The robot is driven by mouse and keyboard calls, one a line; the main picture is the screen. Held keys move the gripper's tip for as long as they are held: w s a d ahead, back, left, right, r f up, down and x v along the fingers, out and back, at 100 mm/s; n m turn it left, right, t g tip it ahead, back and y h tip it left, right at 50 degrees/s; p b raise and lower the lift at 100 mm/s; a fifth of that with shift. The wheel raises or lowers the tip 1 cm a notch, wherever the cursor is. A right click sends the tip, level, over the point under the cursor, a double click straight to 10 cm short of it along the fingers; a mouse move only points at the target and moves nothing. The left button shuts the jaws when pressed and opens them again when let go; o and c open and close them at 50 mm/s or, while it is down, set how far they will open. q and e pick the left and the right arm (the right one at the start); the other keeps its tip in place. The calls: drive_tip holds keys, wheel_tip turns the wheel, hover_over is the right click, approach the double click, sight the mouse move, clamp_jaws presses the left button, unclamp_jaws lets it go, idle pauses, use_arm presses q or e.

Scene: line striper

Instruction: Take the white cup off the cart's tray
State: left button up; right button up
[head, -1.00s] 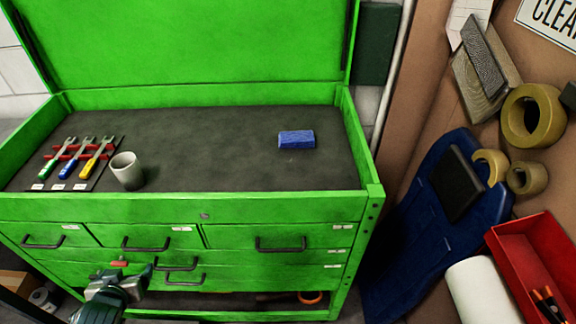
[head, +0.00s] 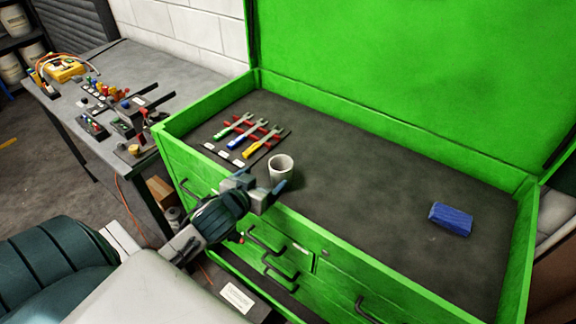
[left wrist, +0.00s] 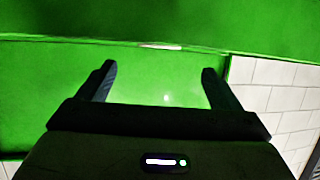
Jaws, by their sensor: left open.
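The white cup (head: 281,168) stands upright on the dark tray (head: 360,190) in the top of the green cart, close to its front edge. My left gripper (head: 262,180) is open and empty at the cart's front edge, just in front of and left of the cup in the head view. I cannot tell whether it touches the cup. In the left wrist view the open fingers (left wrist: 157,85) have only green cart surface and pale wall blocks beyond them; the cup does not show there. My right gripper is not in view.
Wrenches with coloured handles (head: 245,137) lie in a rack left of the cup. A blue block (head: 451,219) lies at the tray's right. The cart's raised green lid (head: 420,80) stands behind. A workbench (head: 180,72) with tools is at the left.

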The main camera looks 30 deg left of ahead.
sight(286, 160)
use_arm(q)
drive_tip(key=p+x, duration=0.4)
drive_tip(key=x, duration=0.4)
drive_tip(key=shift+w+d+r, duration=0.1)
drive_tip(key=shift+w, duration=0.05)
drive_tip(key=shift+w+f+p, duration=0.3)
drive_tip(key=shift+w+p, duration=0.15)
drive_tip(key=shift+w, duration=0.1)
drive_tip(key=shift+w+f, duration=0.15)
drive_tip(key=c, duration=1.3)
